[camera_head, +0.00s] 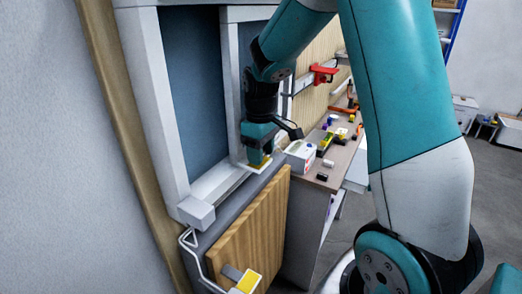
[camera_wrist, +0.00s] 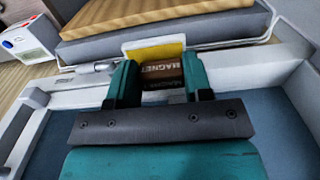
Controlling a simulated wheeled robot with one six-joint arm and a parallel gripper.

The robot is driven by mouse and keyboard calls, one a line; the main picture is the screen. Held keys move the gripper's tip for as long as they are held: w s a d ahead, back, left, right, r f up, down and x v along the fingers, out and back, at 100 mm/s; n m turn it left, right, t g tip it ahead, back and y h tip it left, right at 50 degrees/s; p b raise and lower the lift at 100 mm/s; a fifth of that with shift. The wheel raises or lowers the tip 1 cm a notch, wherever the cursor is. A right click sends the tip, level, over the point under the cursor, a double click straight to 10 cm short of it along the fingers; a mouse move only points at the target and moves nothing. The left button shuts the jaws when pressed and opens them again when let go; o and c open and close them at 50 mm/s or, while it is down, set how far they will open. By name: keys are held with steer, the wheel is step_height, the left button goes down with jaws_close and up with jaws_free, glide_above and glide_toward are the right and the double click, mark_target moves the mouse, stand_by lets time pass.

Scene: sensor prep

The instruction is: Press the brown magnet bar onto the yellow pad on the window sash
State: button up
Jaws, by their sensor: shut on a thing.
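The brown magnet bar (camera_wrist: 161,71), with the word MAGNET on it, sits between the two fingers of my gripper (camera_wrist: 160,82) in the wrist view. The fingers are shut on it. The yellow pad (camera_wrist: 154,51) shows right beyond the bar on the window sash (camera_wrist: 228,66). In the head view my gripper (camera_head: 258,160) is low at the sash's bottom rail, over the yellow pad (camera_head: 260,166). The fingers hide the bar there. I cannot tell whether the bar touches the pad.
A white box (camera_head: 300,154) and several small items sit on the workbench (camera_head: 330,172) to the right. A white block (camera_head: 196,212) marks the frame's lower corner.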

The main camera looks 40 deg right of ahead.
steer(key=shift+f+b, duration=0.4)
steer(key=shift+f, duration=0.25)
stand_by(0.7)
steer(key=shift+o, duration=1.3)
steer(key=shift+c, duration=1.4)
steer(key=shift+s+f, duration=0.1)
steer(key=o, duration=1.5)
steer(key=shift+c, duration=0.2)
